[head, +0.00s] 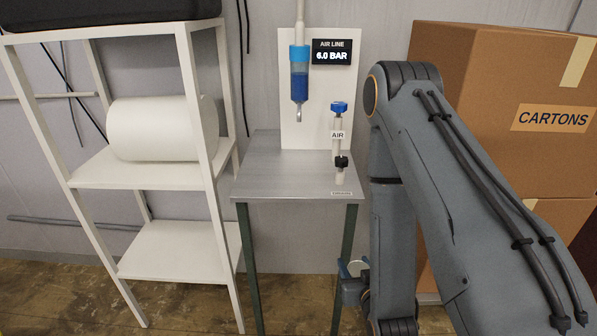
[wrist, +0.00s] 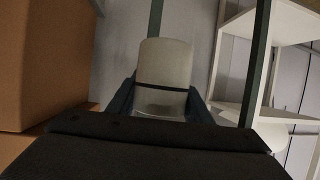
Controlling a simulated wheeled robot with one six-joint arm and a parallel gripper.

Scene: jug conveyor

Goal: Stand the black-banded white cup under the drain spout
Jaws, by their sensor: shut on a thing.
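The white cup with a thin black band (wrist: 165,62) sits between the two fingers of my gripper (wrist: 162,103) in the wrist view. My gripper is shut on it. In the head view my gripper (head: 352,281) is low, beside the table's front right leg and below the tabletop. My arm hides most of the cup there. The drain spout (head: 298,113) is the small metal tip under the blue filter bowl (head: 299,80). It hangs above the back of the grey table (head: 285,180), and the tabletop under it is bare.
A white shelf (head: 140,170) holding a white roll (head: 160,128) stands at left. Stacked cartons (head: 490,75) stand at right behind my arm.

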